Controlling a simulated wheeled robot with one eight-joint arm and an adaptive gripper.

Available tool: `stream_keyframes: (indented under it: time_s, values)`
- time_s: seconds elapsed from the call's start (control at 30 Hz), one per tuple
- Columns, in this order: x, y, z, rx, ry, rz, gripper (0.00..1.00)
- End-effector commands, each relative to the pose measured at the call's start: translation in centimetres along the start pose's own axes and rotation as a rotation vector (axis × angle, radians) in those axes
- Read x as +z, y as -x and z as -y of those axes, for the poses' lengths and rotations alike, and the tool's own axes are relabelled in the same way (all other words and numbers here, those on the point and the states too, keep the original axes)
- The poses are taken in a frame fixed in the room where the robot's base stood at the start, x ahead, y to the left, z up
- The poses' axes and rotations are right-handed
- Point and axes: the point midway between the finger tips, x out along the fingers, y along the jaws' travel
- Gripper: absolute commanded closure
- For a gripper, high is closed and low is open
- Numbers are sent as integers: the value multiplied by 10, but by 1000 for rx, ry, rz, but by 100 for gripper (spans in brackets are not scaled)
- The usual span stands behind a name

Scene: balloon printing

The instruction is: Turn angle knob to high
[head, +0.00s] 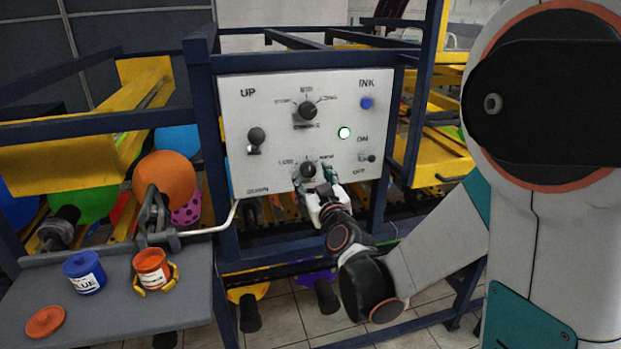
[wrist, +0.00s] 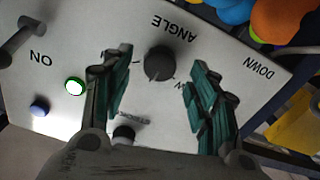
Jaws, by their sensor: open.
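The white control panel (head: 285,140) carries the angle knob (head: 309,170), a dark round dial low in its middle. In the wrist view the angle knob (wrist: 160,64) lies beside the upside-down word ANGLE. My gripper (head: 314,180) is just in front of and below this knob. Its two green-padded fingers, also in the wrist view (wrist: 160,85), are spread apart, with the knob between and slightly beyond them. A gap shows on both sides of the knob. The fingers partly hide the small labels around it.
The panel also has an upper dial (head: 308,110), an up-down lever (head: 256,138), a lit green button (head: 344,132), a blue ink button (head: 367,103) and an on-off switch (head: 368,158). Blue frame bars (head: 225,180) surround it. A grey shelf (head: 120,320) holds paint cans at left.

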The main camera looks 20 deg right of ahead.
Motion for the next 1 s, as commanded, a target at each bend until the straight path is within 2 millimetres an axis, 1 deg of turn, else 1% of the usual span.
stream_keyframes:
  time_s: [0.03, 0.1, 0.2, 0.53, 0.57, 0.6, 0.67, 0.7, 0.73, 1.0]
  values:
    - [1, -7, 0, 0, -1, 0, 46]
    - [1, -14, 0, 0, -2, 0, 46]
    - [0, -20, 0, 0, -1, 0, 46]
    - [0, -23, 0, 0, -1, 0, 46]
    - [0, -23, 0, 0, -1, 0, 50]
    - [0, -23, 0, 0, -1, 0, 59]
    - [0, -23, 0, 0, -1, 0, 73]
    - [0, -23, 0, 0, -1, 0, 82]
    - [0, -23, 0, 0, -1, 0, 89]
    - [0, -23, 0, 0, -10, 0, 90]
